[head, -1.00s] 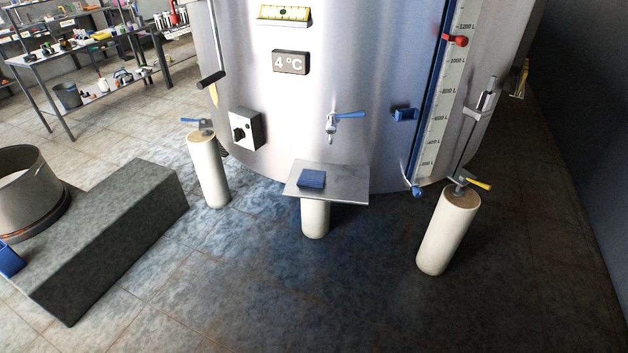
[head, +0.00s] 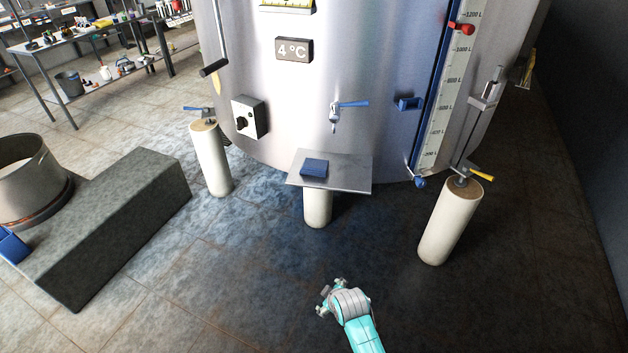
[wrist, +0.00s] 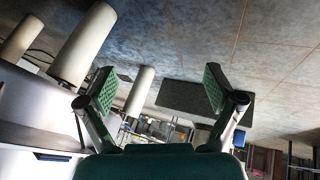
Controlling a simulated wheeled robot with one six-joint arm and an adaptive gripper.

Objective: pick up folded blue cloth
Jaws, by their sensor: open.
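The folded blue cloth (head: 314,167) lies flat on a small grey metal shelf (head: 345,176) in front of the large steel tank, in the head view. My gripper (head: 331,292) is at the bottom middle of the head view, below and in front of the shelf, apart from the cloth. In the wrist view my gripper (wrist: 158,90) shows its two green-padded fingers spread wide with nothing between them. I cannot make out the cloth in the wrist view.
The steel tank (head: 290,110) fills the back. White legs stand at left (head: 211,158) and right (head: 450,222), with valves on top. A blue-handled tap (head: 337,113) sticks out above the shelf. A dark block (head: 120,220) lies at left. The floor in front is clear.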

